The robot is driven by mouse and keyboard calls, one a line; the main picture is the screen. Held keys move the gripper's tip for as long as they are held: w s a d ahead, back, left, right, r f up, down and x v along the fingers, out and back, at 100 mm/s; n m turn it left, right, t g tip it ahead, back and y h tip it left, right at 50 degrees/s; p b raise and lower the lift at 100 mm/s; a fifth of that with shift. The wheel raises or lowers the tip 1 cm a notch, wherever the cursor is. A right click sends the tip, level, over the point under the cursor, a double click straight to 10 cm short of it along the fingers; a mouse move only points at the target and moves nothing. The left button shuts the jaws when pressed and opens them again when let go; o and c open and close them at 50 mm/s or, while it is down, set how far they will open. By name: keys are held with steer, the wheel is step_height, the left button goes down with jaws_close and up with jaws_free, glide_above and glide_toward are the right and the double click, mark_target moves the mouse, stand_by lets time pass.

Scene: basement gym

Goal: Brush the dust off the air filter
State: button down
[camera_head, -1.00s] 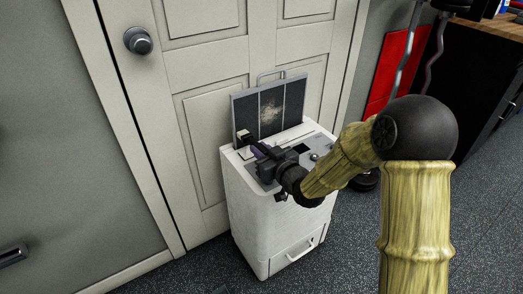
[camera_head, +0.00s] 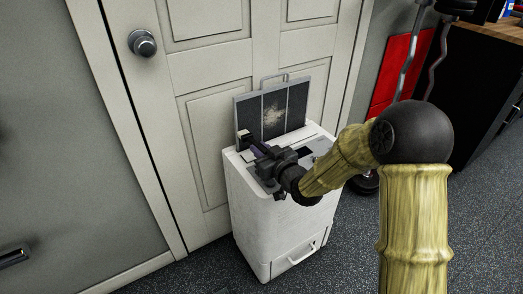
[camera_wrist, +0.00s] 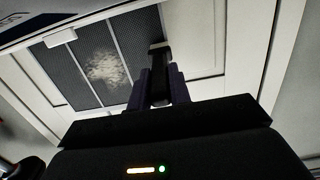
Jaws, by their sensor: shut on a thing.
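The air filter (camera_head: 297,96) is a dark mesh panel with a light frame and thin dividing strips. It stands upright at the back of a white appliance (camera_head: 262,215), in front of the door. A pale dust patch (camera_head: 274,110) lies on its middle section; the dust also shows in the wrist view (camera_wrist: 106,68). My gripper (camera_head: 254,149) is above the appliance's top, by the filter's lower left. It is shut on a small brush (camera_head: 243,138) with a dark body. In the wrist view the brush (camera_wrist: 160,52) sits between the fingers, to the right of the dust. Contact with the mesh is unclear.
The appliance's top has a panel and a dark opening beside my gripper. A white door (camera_head: 190,120) stands close behind. Gym equipment, a red panel (camera_head: 400,75) and a dark cabinet (camera_head: 470,90) are at the right. Carpet in front is clear.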

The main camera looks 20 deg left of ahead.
steer(key=shift+w+d+p, duration=0.3)
steer(key=shift+w+d, duration=0.95)
steer(key=shift+w, duration=0.15)
steer(key=shift+w+d+p, duration=0.5)
steer(key=shift+w+d, duration=0.65)
steer(key=shift+w, duration=0.3)
steer(key=shift+w, duration=0.1)
steer(key=shift+w+d+r+p, duration=0.1)
steer(key=shift+w+d+p, duration=0.4)
steer(key=shift+w+d, duration=0.7)
steer(key=shift+w, duration=0.15)
